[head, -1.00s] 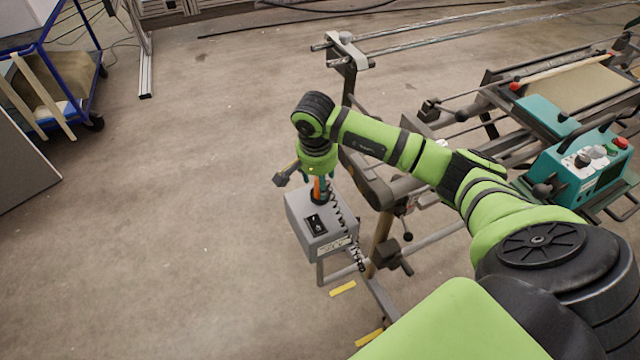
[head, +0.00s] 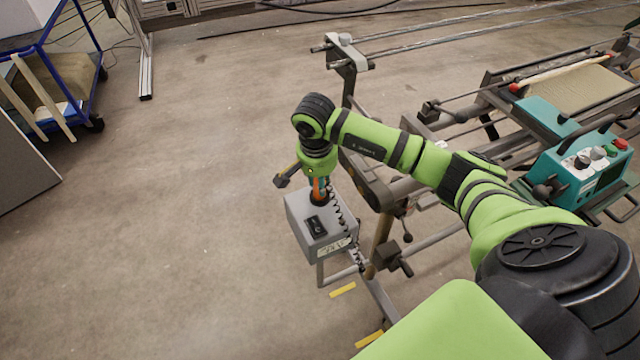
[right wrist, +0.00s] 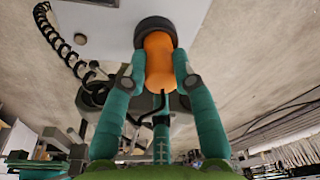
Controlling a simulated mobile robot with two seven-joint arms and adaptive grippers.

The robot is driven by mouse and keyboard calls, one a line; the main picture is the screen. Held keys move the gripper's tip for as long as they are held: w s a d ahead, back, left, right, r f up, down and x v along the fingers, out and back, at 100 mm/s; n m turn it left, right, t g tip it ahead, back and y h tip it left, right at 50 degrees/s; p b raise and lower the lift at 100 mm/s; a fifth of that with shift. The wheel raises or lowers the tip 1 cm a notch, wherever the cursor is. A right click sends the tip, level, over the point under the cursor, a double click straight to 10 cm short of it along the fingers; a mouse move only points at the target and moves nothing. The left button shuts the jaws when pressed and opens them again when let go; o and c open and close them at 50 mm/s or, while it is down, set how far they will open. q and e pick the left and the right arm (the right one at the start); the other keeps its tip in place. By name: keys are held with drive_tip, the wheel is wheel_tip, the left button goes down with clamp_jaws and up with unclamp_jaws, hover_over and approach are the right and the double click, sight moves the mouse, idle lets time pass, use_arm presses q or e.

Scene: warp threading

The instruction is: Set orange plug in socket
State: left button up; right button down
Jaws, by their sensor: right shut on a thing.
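In the head view the plug (head: 319,186) shows as a small orange patch below my right wrist, above the socket (head: 319,198) on top of the grey box (head: 325,237). A coiled black cable (head: 347,222) hangs down beside the box. My left gripper does not show.
The grey box has a black switch (head: 317,226) and stands on a metal frame beside the machine. A teal control box (head: 575,180) with knobs is at the right. A blue cart (head: 70,60) stands at the upper left. The floor left of the box is clear.

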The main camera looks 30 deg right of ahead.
wheel_tip(320, 180, up, 10)
drive_tip(key=shift+f+b, duration=0.1)
drive_tip(key=shift+b, duration=0.5)
drive_tip(key=shift+r+p, duration=1.4)
drive_tip(key=shift+r, duration=0.8)
